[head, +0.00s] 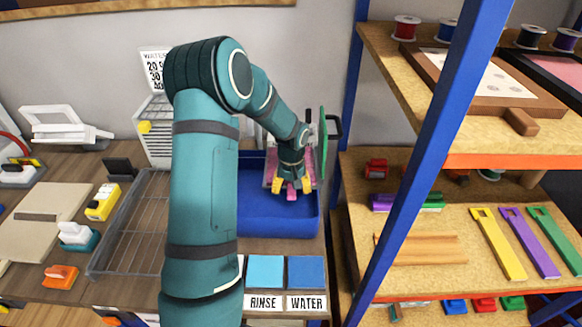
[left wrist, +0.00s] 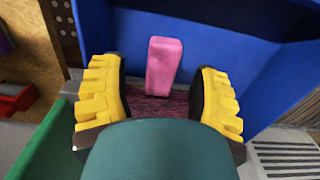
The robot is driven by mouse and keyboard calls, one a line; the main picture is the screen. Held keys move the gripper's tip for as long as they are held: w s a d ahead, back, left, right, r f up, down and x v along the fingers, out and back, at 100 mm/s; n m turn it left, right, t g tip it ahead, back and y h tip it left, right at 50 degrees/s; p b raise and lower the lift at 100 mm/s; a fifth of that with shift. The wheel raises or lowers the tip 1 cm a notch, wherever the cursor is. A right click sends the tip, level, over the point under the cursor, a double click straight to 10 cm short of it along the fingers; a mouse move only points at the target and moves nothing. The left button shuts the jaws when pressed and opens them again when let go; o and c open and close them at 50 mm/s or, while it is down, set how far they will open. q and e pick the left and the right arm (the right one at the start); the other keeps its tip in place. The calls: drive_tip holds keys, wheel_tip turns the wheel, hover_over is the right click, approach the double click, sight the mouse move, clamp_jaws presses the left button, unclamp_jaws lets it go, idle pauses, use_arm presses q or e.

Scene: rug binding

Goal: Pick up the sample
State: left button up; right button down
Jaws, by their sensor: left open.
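The sample appears to be a magenta, textured piece (left wrist: 152,104) with a smooth pink tab (left wrist: 164,66), in or over the blue bin (head: 275,222). In the head view pink (head: 291,194) shows between and below my left gripper's fingertips. My left gripper (head: 291,186) is open, its yellow fingers on either side of the pink tab. In the left wrist view the open fingers (left wrist: 160,98) stand apart, with a gap to the tab on both sides. Much of the magenta piece is hidden behind my wrist. My right gripper is not in view.
A green panel (head: 323,145) stands just right of the gripper. A blue post (head: 421,150) and shelving with spools and tools stand further right. A wire-bottomed tray (head: 133,225) lies left of my arm. Rinse (head: 264,303) and water (head: 306,303) labels mark the front edge.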

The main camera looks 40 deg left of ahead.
use_arm(q)
clamp_jaws()
drive_tip(key=shift+r, duration=0.1)
idle(0.4)
